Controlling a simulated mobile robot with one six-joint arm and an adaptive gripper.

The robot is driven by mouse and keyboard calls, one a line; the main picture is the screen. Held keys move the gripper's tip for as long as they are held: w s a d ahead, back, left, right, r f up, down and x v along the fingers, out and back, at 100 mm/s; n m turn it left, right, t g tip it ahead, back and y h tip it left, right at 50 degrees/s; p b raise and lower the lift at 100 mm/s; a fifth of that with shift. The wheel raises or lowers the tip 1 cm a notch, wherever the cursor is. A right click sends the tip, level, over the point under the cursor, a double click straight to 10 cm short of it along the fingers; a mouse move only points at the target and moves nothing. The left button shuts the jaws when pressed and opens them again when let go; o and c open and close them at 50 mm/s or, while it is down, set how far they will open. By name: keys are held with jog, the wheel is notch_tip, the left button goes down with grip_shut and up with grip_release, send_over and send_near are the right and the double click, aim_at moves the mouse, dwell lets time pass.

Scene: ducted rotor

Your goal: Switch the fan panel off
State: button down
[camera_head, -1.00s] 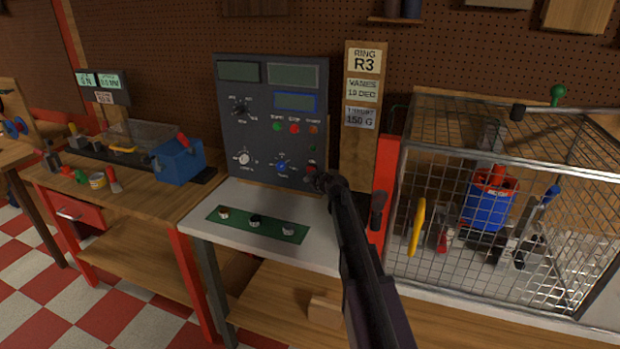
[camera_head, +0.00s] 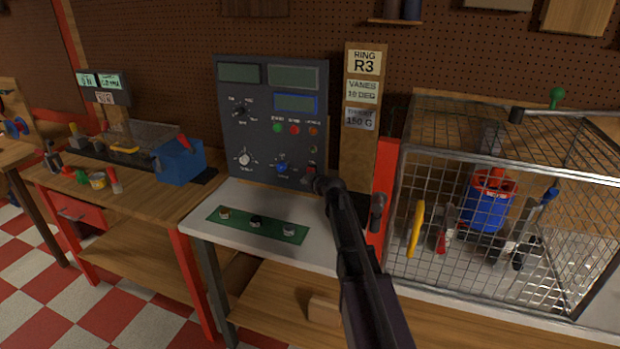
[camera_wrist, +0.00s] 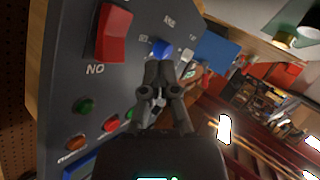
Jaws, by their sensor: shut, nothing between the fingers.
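The dark grey fan panel (camera_head: 229,125) stands upright at the back of the white bench, with dark display windows, knobs and small coloured buttons. Its red rocker switch (camera_head: 311,168) is at the lower right, partly hidden by my gripper (camera_head: 324,184). In the wrist view the red switch (camera_wrist: 113,35) shows large, with upside-down ON lettering beside it. My gripper (camera_wrist: 158,82) is shut and empty there, to the lower right of the switch and apart from it. I cannot tell clearly which way the rocker is tipped.
A green strip with several small knobs (camera_head: 256,231) lies before the panel. A wooden sign post (camera_head: 358,145), a red post (camera_head: 384,165) and a wire cage (camera_head: 480,260) stand to the right. A blue device (camera_head: 178,162) sits on the left bench.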

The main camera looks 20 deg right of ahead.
jog(key=shift+s+a+r+p, duration=0.2)
jog(key=shift+s+a+r, duration=0.1)
jog(key=shift+s, duration=0.15)
jog(key=shift+s+a+r+p, duration=0.2)
jog(key=shift+s+a, duration=0.1)
jog(key=shift+s, duration=0.1)
jog(key=s+a+f+m+g, duration=0.1)
jog(key=s+a+f+g, duration=0.1)
jog(key=s, duration=0.3)
jog(key=s+a+f+g, duration=0.2)
jog(key=s+a+f, duration=0.1)
jog(key=s, duration=0.2)
jog(key=s+a+f+m+g, duration=0.1)
jog(key=s+a+f+g, duration=0.1)
jog(key=s, duration=0.3)
jog(key=shift+s+a+f+m+g, duration=0.2)
jog(key=shift+a+f+m+g, duration=0.15)
jog(key=shift+a, duration=0.15)
jog(key=s+f+m+g+h, duration=0.3)
jog(key=s+m+g, duration=0.3)
jog(key=s, duration=1.4)
jog(key=shift+d+f+g, duration=0.25)
jog(key=shift+f+g, duration=0.1)
jog(key=shift+f, duration=0.3)
